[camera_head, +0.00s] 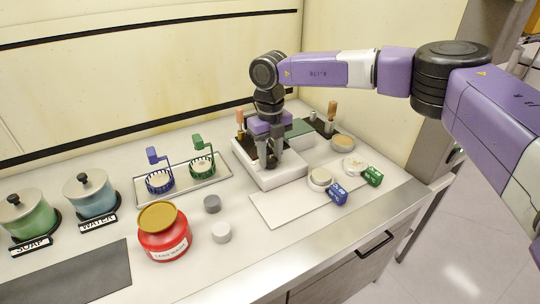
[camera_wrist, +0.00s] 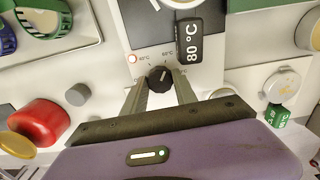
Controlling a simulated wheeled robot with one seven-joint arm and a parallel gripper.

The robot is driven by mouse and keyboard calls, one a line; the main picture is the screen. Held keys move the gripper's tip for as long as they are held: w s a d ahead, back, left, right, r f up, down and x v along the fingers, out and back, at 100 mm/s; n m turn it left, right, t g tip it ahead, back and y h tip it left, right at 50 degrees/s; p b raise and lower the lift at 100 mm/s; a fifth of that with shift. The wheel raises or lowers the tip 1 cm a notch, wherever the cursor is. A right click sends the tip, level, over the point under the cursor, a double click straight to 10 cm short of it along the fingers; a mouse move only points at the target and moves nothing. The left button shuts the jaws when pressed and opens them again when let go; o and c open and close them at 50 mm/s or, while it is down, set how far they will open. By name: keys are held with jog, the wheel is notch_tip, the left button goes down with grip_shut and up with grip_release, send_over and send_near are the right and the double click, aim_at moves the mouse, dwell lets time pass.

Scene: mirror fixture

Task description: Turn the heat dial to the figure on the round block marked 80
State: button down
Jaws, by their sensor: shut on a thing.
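The heat dial (camera_wrist: 159,78) is a small black knob on the front of the white hotplate (camera_head: 283,180). In the wrist view a pale mark on it seems to point up and slightly right, towards a scale figure too small to read surely. A black block (camera_wrist: 188,40) with "80 °C" in white lies on the hotplate, right of and beyond the dial. My gripper (camera_wrist: 160,86) is shut on the dial, with one finger on each side of it. In the head view my gripper (camera_head: 273,160) comes down over the hotplate and hides the dial.
Left of the hotplate a tray (camera_head: 190,193) holds a blue and a green basket. A red jar (camera_head: 163,235) and two grey cylinders stand in front. A pale board (camera_head: 290,210) with discs and blue and green blocks lies right. A second device (camera_head: 322,126) stands behind.

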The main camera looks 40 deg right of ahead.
aim_at(270, 159)
jog(key=m, duration=0.5)
jog(key=shift+d+m, duration=0.1)
jog(key=shift+m, duration=0.2)
jog(key=m, duration=0.5)
jog(key=shift+m, duration=0.4)
jog(key=c, duration=1)
grip_release()
jog(key=shift+o, duration=0.2)
jog(key=shift+r, duration=0.1)
notch_tip(270, 159, up, 8)
jog(key=shift+f+b, duration=0.15)
jog(key=shift+b, duration=0.15)
